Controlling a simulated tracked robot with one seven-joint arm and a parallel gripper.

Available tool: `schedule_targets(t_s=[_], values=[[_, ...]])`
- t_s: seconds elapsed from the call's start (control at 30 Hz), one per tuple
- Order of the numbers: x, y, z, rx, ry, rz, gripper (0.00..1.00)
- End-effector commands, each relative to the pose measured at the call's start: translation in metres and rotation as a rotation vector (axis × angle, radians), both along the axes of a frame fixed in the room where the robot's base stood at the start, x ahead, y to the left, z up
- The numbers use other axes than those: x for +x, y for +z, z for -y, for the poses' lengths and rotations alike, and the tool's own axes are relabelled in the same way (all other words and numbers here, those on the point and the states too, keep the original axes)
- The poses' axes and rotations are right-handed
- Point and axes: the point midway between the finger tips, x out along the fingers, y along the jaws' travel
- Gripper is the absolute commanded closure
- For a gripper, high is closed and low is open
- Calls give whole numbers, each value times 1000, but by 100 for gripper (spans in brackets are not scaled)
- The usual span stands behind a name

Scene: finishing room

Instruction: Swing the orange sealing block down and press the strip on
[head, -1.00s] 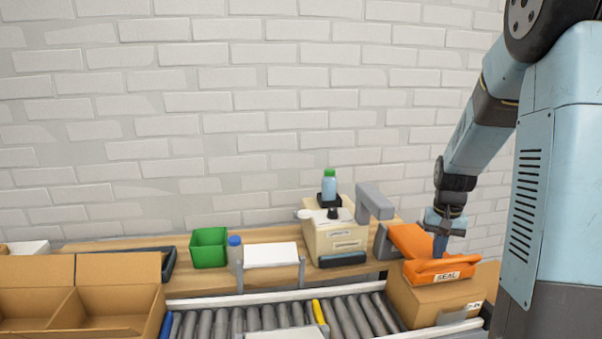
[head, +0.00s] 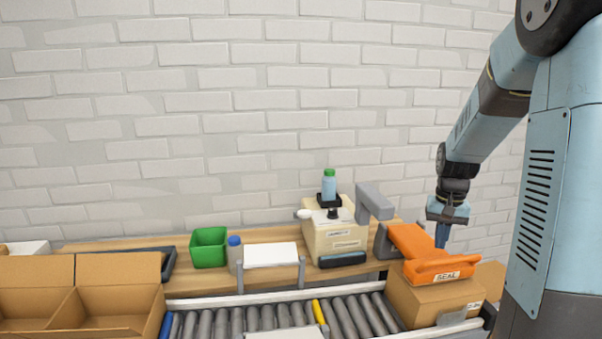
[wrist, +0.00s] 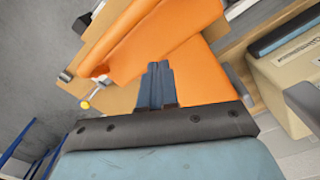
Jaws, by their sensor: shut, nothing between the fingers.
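The orange sealing block (head: 422,252), labelled SEAL, is down on top of the closed cardboard box (head: 428,299) at the right end of the conveyor. It also fills the middle of the wrist view (wrist: 195,72). A pale strip (head: 460,315) shows low on the box's front right. My gripper (head: 441,238) is shut and empty, at the block's rear right side. In the wrist view my blue fingers (wrist: 156,76) are together in front of the orange surface. I cannot tell whether they touch it.
A grey arm (head: 374,201) and the cream machine (head: 336,238) with a bottle (head: 329,186) stand left of the block. The roller conveyor (head: 350,317) runs in front. An open carton (head: 118,298), green bin (head: 208,248) and white-topped stand (head: 271,255) are further left.

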Motion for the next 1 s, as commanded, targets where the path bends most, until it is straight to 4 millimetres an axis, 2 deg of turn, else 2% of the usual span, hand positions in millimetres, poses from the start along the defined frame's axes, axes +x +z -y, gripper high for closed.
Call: schedule_targets(t_s=[0.6,1.0], values=[[0,34,0,0,0,1,100],[0,38,0,0,0,0,100]])
